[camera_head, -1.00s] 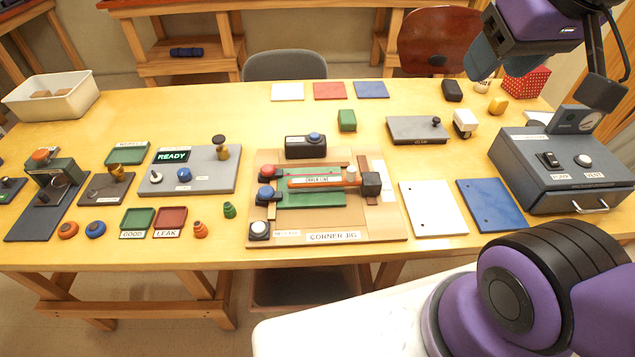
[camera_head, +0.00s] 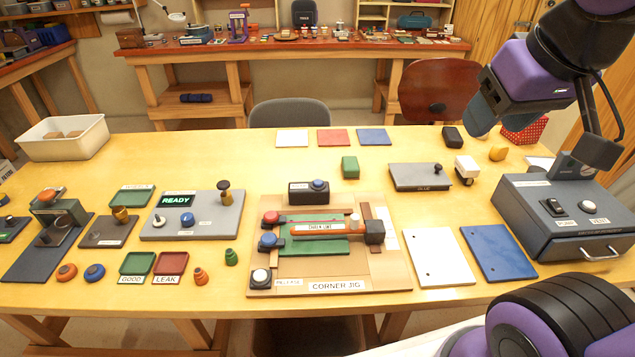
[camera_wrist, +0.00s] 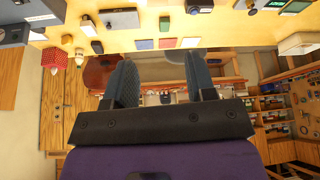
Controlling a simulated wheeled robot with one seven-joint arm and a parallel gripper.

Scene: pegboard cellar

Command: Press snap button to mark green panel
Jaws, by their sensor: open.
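The green panel (camera_head: 342,246) lies flat in the wooden corner jig (camera_head: 340,272) on the table. An orange bar labelled chalk line (camera_head: 318,229) crosses above it, with a dark block (camera_head: 375,232) at its right end. Behind the panel stands a black box (camera_head: 308,197) with a blue button (camera_head: 319,184) on top. A white button (camera_head: 260,276) sits at the jig's front left, beside a small label. No readable label tells which one is the snap button. My gripper (camera_head: 484,112) is open, raised at the upper right, well apart from the jig. Its empty fingers show in the wrist view (camera_wrist: 162,66).
Red (camera_head: 271,218) and blue (camera_head: 268,241) knobs stand at the jig's left. White (camera_head: 438,257) and blue (camera_head: 498,252) panels lie to its right, before a grey box (camera_head: 562,215). A READY display (camera_head: 176,201) is at left.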

